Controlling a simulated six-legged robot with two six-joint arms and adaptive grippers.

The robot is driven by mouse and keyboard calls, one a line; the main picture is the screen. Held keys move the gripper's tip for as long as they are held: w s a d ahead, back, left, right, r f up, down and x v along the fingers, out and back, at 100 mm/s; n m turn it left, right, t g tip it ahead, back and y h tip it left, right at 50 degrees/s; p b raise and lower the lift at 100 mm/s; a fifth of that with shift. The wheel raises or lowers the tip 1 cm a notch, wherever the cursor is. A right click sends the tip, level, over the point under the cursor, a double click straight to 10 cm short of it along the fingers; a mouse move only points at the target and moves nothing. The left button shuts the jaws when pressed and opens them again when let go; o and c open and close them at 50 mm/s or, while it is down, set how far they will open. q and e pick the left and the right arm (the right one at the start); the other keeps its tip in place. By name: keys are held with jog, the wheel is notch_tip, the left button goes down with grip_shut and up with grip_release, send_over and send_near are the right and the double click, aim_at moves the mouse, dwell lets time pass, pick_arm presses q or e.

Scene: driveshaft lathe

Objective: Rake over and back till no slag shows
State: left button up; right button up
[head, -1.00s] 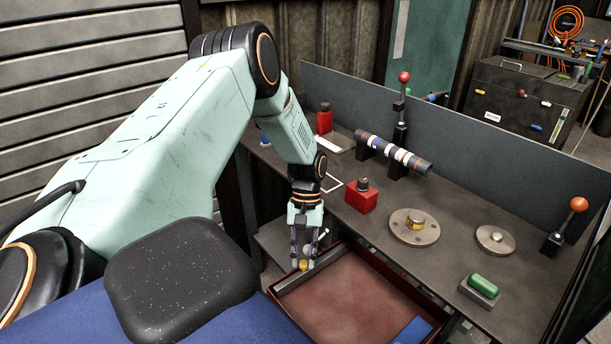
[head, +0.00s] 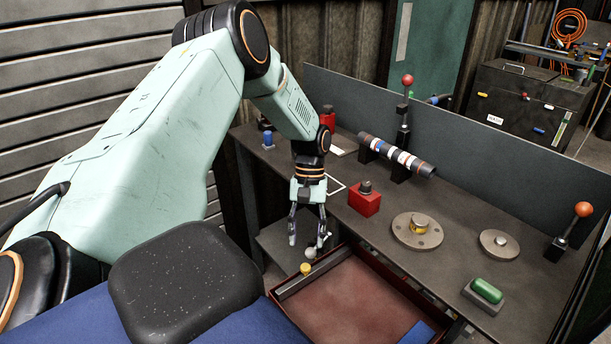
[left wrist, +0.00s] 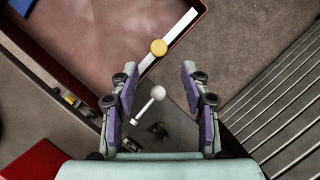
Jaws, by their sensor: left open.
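My left gripper (head: 308,242) is open and empty, pointing down at the left end of the red-rimmed tray (head: 372,252). A white ball knob (head: 310,253) on a thin stem is just below the fingertips; in the left wrist view the knob (left wrist: 158,92) appears between the spread fingers (left wrist: 160,90). A pale grey bar (left wrist: 176,32) lies along the tray's end, with a yellow knob (left wrist: 158,47) on it. The knob also shows in the head view (head: 306,268). The tray's reddish floor (head: 345,300) looks bare; I make out no separate slag. My right gripper is out of view.
A blue block (head: 418,332) is at the tray's near right. The bench behind carries a red box (head: 365,200), a flanged disc (head: 417,232), a green button (head: 487,290) and a striped shaft (head: 397,154). A grey back panel (head: 460,150) borders the bench.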

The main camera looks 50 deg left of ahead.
pick_arm(q)
jog(key=v, duration=0.6)
jog(key=shift+r, duration=0.1)
dwell(0.4)
